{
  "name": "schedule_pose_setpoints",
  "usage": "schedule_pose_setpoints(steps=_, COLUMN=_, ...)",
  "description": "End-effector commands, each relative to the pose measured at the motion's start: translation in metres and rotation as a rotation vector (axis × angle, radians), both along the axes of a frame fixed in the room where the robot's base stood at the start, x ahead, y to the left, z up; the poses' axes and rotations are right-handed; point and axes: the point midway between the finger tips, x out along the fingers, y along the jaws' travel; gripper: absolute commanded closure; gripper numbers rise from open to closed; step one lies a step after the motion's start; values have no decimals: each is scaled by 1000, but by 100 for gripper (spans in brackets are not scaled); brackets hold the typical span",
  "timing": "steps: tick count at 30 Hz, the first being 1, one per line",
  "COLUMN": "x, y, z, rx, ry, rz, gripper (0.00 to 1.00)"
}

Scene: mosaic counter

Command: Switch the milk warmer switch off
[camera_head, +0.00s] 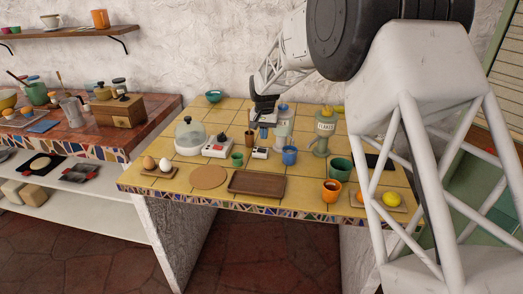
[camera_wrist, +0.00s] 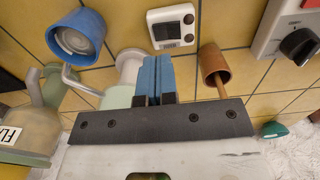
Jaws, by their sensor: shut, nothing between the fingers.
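A white control box (camera_head: 218,148) with a red part and a dark knob sits left of my gripper on the yellow tiled counter. In the wrist view this box (camera_wrist: 272,30) is at the top right, with its black knob (camera_wrist: 299,46) and red switch (camera_wrist: 311,3) partly cut off. I cannot read which control is the milk warmer's. My gripper (camera_wrist: 155,60) has blue fingertips pressed together, holding nothing. In the head view my gripper (camera_head: 263,132) hangs above the back middle of the counter, apart from the box.
A small white device with a display (camera_wrist: 173,26) lies close to the fingertips. A brown cup with a stick (camera_wrist: 212,65) stands between it and the box. A blue cup (camera_wrist: 76,37) and flakes jar (camera_head: 325,130) are on the other side. A brown tray (camera_head: 257,183) lies in front.

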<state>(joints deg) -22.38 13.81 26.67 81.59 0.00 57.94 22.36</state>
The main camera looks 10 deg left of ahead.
Motion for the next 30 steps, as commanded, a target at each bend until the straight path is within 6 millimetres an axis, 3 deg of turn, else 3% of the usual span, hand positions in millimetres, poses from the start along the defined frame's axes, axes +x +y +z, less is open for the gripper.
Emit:
schedule_pose_setpoints(steps=9, x=0, y=0, z=14, rx=0, ry=-1, rz=0, gripper=100)
schedule_pose_setpoints(steps=22, x=-1, y=-1, z=16, rx=0, ry=-1, rz=0, gripper=100)
schedule_pose_setpoints(steps=30, x=-12, y=-20, z=33, rx=3, ry=-10, rz=-2, gripper=100)
